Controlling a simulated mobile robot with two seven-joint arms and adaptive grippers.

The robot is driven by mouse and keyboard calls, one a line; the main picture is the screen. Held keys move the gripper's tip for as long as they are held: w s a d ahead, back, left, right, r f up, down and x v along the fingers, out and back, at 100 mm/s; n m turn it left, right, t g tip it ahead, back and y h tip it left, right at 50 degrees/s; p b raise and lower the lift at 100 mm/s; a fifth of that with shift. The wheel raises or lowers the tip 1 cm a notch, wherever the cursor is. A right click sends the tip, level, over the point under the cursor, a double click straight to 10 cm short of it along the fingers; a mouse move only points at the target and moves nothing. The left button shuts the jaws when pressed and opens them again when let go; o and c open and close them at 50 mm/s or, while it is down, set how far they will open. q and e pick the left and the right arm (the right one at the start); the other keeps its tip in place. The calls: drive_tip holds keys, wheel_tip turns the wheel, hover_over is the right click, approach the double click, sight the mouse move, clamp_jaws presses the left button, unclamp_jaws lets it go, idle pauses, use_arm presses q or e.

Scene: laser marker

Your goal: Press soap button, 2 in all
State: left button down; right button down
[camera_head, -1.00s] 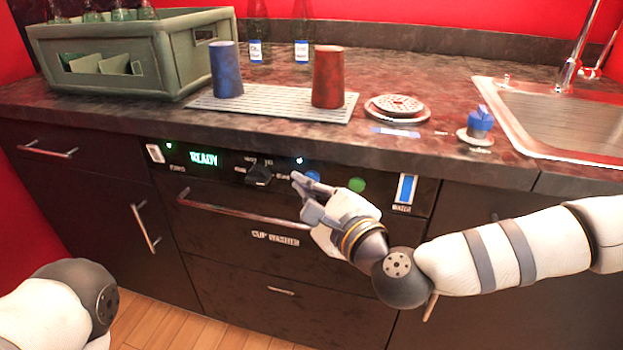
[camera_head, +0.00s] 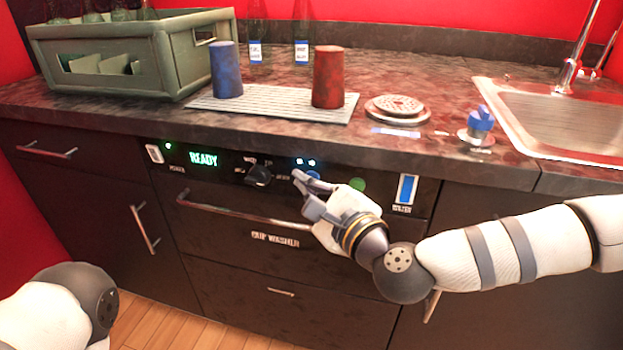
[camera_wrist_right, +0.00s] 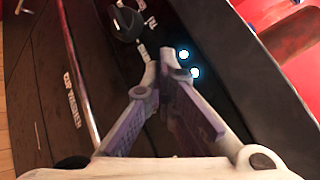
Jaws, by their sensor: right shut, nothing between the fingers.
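The cup washer's control panel (camera_head: 228,162) runs under the counter edge. A blue button (camera_head: 313,175) sits on it, partly behind my fingers; I take it as the soap button, though its label is too small to read. Two small blue-white lights (camera_head: 305,161) glow above it, and they also show in the right wrist view (camera_wrist_right: 189,63). My right gripper (camera_head: 298,175) is shut and empty, its tips at the panel just left of the blue button. I cannot tell whether they touch it. In the right wrist view the closed fingertips (camera_wrist_right: 160,62) hide the button. My left gripper is out of view.
The panel also has a dark knob (camera_head: 258,174), a green button (camera_head: 357,185) and a green READY display (camera_head: 204,159). A drawer handle (camera_head: 240,216) sticks out below. A blue cup (camera_head: 226,70) and red cup (camera_head: 328,77) stand on a ribbed mat above.

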idle(0.3)
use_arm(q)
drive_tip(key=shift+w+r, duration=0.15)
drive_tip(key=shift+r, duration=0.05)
use_arm(e)
drive_tip(key=shift+s+a, duration=0.2)
drive_tip(key=shift+s, duration=0.55)
use_arm(q)
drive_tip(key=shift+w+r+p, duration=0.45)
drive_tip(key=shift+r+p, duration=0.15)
drive_tip(key=shift+p, duration=0.25)
use_arm(e)
drive_tip(key=s, duration=0.1)
drive_tip(key=s+a, duration=0.1)
drive_tip(key=s, duration=0.2)
drive_tip(key=shift+s+a, duration=0.3)
drive_tip(key=shift+s, duration=0.05)
